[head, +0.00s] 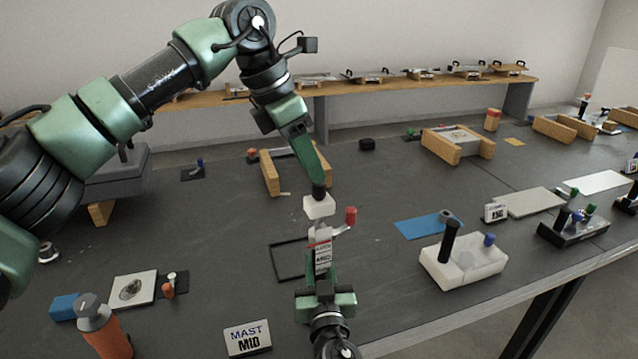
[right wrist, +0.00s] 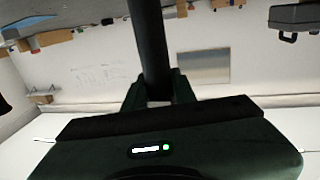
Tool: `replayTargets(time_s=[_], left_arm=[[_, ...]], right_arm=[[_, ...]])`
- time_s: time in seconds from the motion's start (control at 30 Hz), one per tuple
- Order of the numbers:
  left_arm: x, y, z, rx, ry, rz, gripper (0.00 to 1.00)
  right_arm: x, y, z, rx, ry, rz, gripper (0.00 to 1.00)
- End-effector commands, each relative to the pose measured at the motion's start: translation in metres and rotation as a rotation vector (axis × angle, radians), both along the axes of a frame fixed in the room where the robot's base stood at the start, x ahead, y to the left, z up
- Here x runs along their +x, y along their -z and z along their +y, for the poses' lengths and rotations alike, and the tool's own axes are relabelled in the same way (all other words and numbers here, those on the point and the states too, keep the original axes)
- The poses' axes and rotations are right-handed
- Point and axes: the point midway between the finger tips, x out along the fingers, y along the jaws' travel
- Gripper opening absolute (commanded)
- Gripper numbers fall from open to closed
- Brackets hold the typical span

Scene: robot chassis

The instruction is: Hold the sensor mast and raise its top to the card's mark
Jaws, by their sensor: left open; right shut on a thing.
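The sensor mast (head: 321,254) stands near the middle of the bench, with a labelled band in red and white and a red knob (head: 351,215) on its right side. Its white top (head: 319,207) is just under my left gripper (head: 318,189), which is open; contact cannot be told. My right gripper (head: 324,285) is shut on the mast low down, and hides its lower part. In the right wrist view the fingers (right wrist: 158,92) close around a dark pole (right wrist: 148,40). The card (head: 247,338) reads "MAST MID" and stands at the front, left of the mast.
A black frame outline (head: 288,277) lies left of the mast. An orange bottle (head: 106,332), a white tile (head: 133,289) and a blue block (head: 65,307) are front left.

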Motion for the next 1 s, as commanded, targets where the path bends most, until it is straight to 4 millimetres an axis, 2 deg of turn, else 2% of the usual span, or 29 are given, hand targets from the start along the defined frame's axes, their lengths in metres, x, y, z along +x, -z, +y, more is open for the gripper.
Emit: replayTargets(time_s=[0.1, 0.3, 0.67, 0.7, 0.83, 0.87, 1.0], left_arm=[[0.003, 0.022, -0.008, 0.001, 0.002, 0.002, 0.44], [0.006, 0.043, -0.017, 0.001, 0.0, 0.0, 0.44], [0.007, 0.049, -0.019, 0.0, 0.0, 0.0, 0.44], [0.007, 0.049, -0.019, 0.0, 0.0, 0.0, 0.42], [0.007, 0.049, -0.019, 0.0, 0.0, 0.0, 0.05], [0.007, 0.049, -0.019, 0.0, 0.0, 0.0, 0.0], [0.007, 0.049, -0.019, 0.0, 0.0, -0.001, 0.0]], right_arm=[[0.0, 0.0, 0.0, 0.0, 0.0, 0.001, 0.0], [0.0, 0.0, 0.0, 0.0, 0.0, 0.001, 0.0], [0.0, 0.0, 0.0, 0.0, 0.0, 0.001, 0.0], [0.0, 0.0, 0.0, 0.0, 0.0, 0.001, 0.0], [0.0, 0.0, 0.0, 0.0, 0.0, 0.001, 0.0], [0.0, 0.0, 0.0, 0.0, 0.0, 0.001, 0.0], [0.0, 0.0, 0.0, 0.0, 0.0, 0.001, 0.0]])
